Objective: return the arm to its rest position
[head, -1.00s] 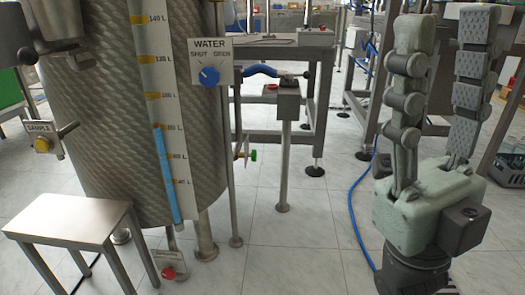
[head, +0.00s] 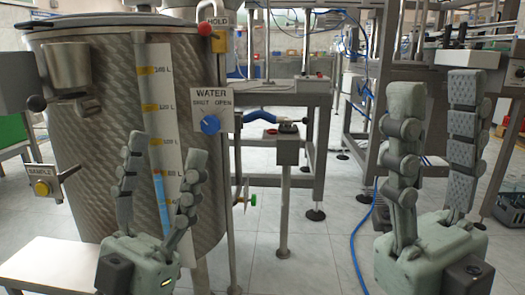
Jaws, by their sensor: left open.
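My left gripper (head: 163,155) is open and empty, with its fingers pointing up and spread apart. It stands in front of the lower part of the big metal tank (head: 95,105), and its fingers partly cover the level gauge (head: 155,90). My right gripper (head: 437,95) stands at the right, also pointing up, with a clear gap between its fingers and nothing in them. Both grippers appear apart from other things. Most of both arms is out of view.
The tank carries a WATER panel with a blue knob (head: 210,124), a HOLD sign with a red ball lever (head: 205,28) and a SAMPLE valve (head: 41,188). A metal stool (head: 40,262) is at lower left. Metal frames (head: 285,90) stand behind.

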